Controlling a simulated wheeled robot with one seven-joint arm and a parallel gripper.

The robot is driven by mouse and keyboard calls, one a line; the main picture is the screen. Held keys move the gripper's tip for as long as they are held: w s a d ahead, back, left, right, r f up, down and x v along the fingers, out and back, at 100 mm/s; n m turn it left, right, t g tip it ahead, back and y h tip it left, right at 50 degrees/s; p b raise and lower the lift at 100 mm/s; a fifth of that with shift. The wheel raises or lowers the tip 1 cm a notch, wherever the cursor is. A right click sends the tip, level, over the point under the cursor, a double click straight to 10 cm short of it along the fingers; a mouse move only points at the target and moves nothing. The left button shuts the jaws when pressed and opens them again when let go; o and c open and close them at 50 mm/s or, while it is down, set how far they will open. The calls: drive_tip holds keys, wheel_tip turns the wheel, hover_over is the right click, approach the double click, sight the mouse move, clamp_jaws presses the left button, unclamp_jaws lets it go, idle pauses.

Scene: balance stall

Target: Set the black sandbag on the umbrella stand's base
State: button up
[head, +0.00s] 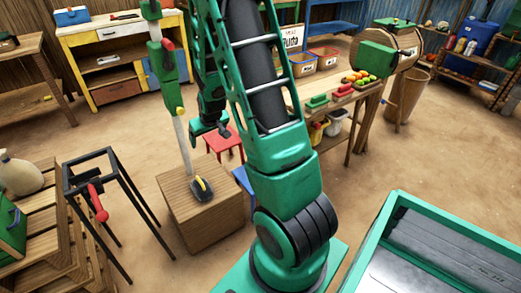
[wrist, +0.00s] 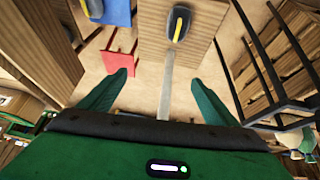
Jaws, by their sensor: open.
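The black sandbag (head: 202,189) has a yellow strip along its top. It rests on the wooden block that is the umbrella stand's base (head: 205,219), close beside the pale pole (head: 183,145). The wrist view also shows the sandbag (wrist: 179,24) on the base (wrist: 208,18), with the pole (wrist: 166,85) running from the base toward me. My gripper (head: 212,131) is open and empty, above and apart from the sandbag. In the wrist view its two green fingers (wrist: 160,88) are spread wide, and the pole appears between them; its depth is unclear.
A folded green umbrella (head: 166,75) is on the pole. A red stool (head: 223,140) stands behind the base. A black metal frame (head: 110,205) and wooden slatted racks stand at the left. A goods table (head: 340,100) is at the right, a green-rimmed bin (head: 400,196) at the front right.

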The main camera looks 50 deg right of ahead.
drive_tip(key=s+a+r+m+g+y, duration=0.1)
drive_tip(key=s+a+r+g, duration=0.1)
drive_tip(key=s+r, duration=0.4)
drive_tip(key=s+a+r+m+g, duration=0.1)
drive_tip(key=s+a+r, duration=0.3)
drive_tip(key=s, duration=1.2)
drive_tip(key=s+a+r+m+g+y, duration=0.1)
drive_tip(key=s+a+r+g, duration=0.1)
drive_tip(key=s+r, duration=0.5)
drive_tip(key=s, duration=0.4)
drive_tip(key=shift+s+a+r+g+y, duration=0.25)
drive_tip(key=shift+a+r+g+y, duration=0.05)
drive_tip(key=shift+a+r, duration=0.1)
drive_tip(key=shift+w+f, duration=0.25)
drive_tip(key=shift+w, duration=0.35)
drive_tip(key=shift+c, duration=0.6)
